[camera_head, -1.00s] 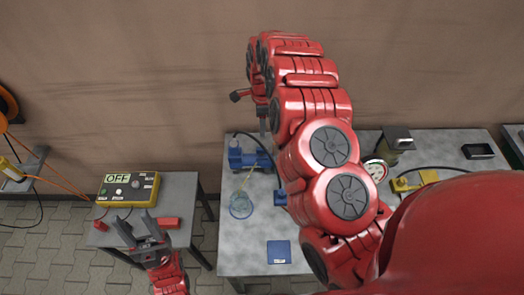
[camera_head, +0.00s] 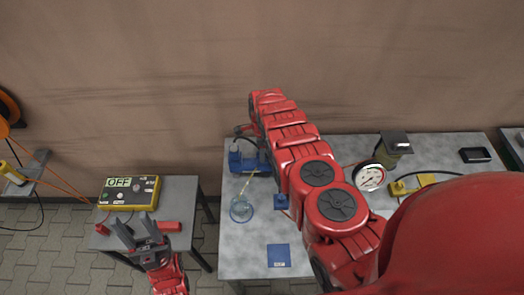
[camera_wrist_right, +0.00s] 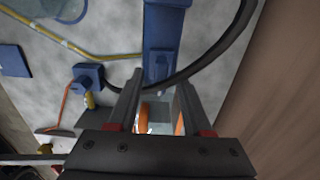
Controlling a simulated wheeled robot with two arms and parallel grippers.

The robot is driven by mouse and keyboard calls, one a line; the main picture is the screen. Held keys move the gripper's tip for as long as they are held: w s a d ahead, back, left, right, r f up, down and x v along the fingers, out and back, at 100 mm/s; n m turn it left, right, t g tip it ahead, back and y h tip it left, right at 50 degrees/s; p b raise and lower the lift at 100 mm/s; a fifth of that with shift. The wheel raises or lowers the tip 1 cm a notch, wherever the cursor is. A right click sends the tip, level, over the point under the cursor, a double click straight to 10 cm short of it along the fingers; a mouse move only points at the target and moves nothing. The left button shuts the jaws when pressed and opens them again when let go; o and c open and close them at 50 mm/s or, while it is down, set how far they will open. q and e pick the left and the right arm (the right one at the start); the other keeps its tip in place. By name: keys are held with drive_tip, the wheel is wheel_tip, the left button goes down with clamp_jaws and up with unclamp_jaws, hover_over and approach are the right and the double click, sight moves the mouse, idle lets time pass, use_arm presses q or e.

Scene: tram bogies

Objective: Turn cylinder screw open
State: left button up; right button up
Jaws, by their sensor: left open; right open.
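A blue unit (camera_head: 250,161), which may carry the cylinder screw, stands at the left back of the long table. In the right wrist view a tall blue body (camera_wrist_right: 162,38) lies just beyond the fingertips, with a black hose across its lower end. No screw can be told apart clearly. My right gripper (camera_head: 244,131) is over the blue unit, partly hidden by my arm. In the wrist view its fingers (camera_wrist_right: 158,82) are apart, with nothing gripped. My left gripper (camera_head: 134,227) is open and empty over the small side table.
A yellow control box (camera_head: 129,193) reading OFF stands on the side table. A glass dish (camera_head: 241,209), a small blue block (camera_head: 281,202) and a blue square (camera_head: 279,255) are on the long table. A gauge (camera_head: 369,177) stands right of my right arm.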

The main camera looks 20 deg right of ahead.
drive_tip(key=shift+f, duration=0.1)
drive_tip(key=shift+c, duration=0.2)
clamp_jaws()
